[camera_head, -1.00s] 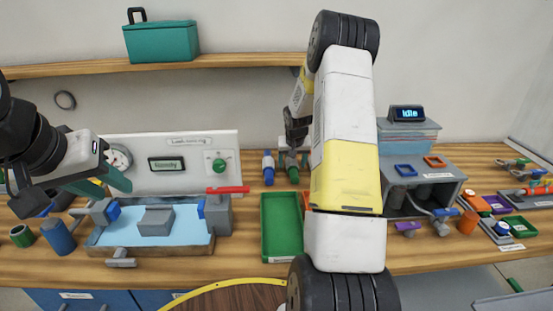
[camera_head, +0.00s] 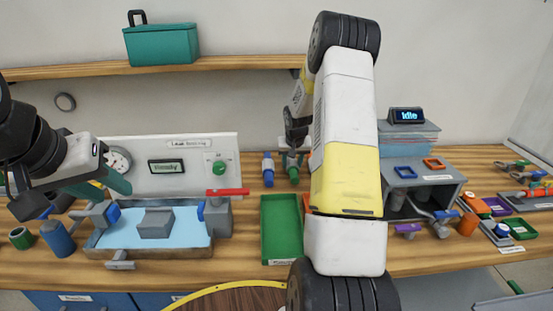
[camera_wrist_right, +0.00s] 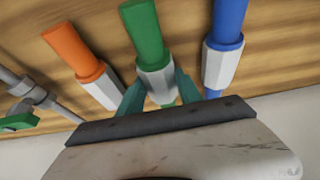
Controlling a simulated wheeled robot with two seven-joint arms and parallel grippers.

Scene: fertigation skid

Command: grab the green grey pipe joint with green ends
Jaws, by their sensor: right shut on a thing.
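The grey pipe joint with green ends (camera_head: 293,171) stands at the back of the bench, between the blue-ended joint and my right arm. In the right wrist view its green end and pale grey collar (camera_wrist_right: 150,45) show between my teal fingers. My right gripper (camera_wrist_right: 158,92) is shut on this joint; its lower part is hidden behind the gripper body. In the head view my right gripper (camera_head: 294,152) is small and partly hidden by my own arm.
A blue-ended joint (camera_wrist_right: 226,40) and an orange-ended joint (camera_wrist_right: 80,55) stand close on either side of the held one. A green tray (camera_head: 281,228) lies in front. A water basin (camera_head: 185,218) with a red-handled valve is at left, a grey station (camera_head: 425,175) at right.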

